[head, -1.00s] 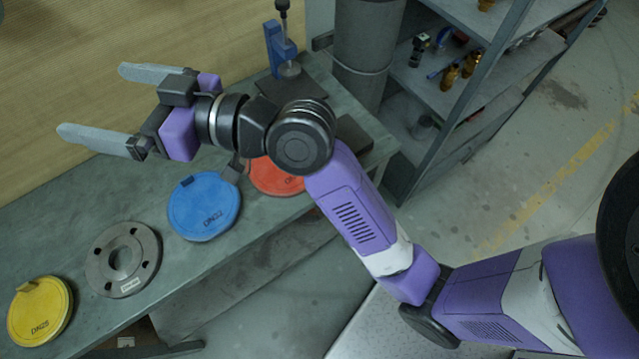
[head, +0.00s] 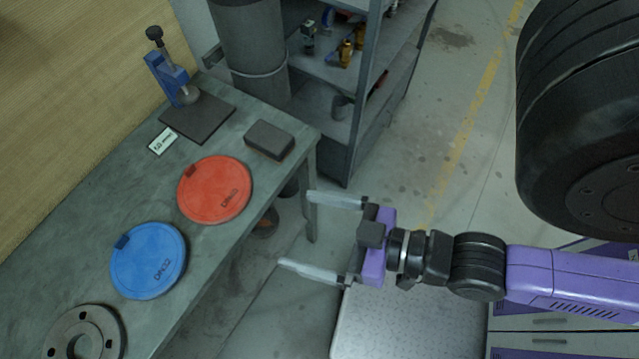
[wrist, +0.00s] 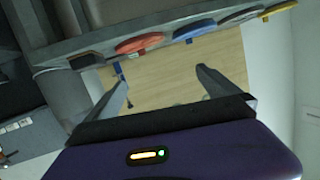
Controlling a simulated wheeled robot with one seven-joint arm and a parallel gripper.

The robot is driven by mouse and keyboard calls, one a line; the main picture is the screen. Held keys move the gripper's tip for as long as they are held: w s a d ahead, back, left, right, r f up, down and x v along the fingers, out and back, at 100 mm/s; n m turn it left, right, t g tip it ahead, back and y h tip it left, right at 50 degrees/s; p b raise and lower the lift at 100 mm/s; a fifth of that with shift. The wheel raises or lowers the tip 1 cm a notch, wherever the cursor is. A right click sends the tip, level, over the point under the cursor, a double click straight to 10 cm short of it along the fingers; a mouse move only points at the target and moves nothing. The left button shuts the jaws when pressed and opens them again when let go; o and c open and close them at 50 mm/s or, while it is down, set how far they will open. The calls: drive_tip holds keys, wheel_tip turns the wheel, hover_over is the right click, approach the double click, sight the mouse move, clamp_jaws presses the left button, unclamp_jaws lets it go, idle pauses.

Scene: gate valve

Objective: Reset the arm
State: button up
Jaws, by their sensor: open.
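My gripper (head: 322,236) is open and empty in the head view, its two grey fingers wide apart and pointing left. It hangs over the floor, to the right of the workbench's front edge and clear of it. The arm stretches in from the right side. In the wrist view my gripper (wrist: 166,92) shows two spread fingers with nothing between them except the far wooden wall.
The workbench (head: 60,262) holds a red disc (head: 215,190), a blue disc (head: 148,260), a grey flange (head: 84,336), a dark block (head: 269,139) and a blue stand (head: 172,76). A shelf rack (head: 345,150) stands behind. Floor beyond is open.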

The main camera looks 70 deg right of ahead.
drive_tip(key=shift+s+d+r+n+y, duration=0.15)
drive_tip(key=shift+s+d+n, duration=0.2)
drive_tip(key=shift+s, duration=0.35)
drive_tip(key=shift+s+d+r+n+y, duration=0.2)
drive_tip(key=shift+s+n, duration=0.15)
drive_tip(key=shift+s, duration=0.35)
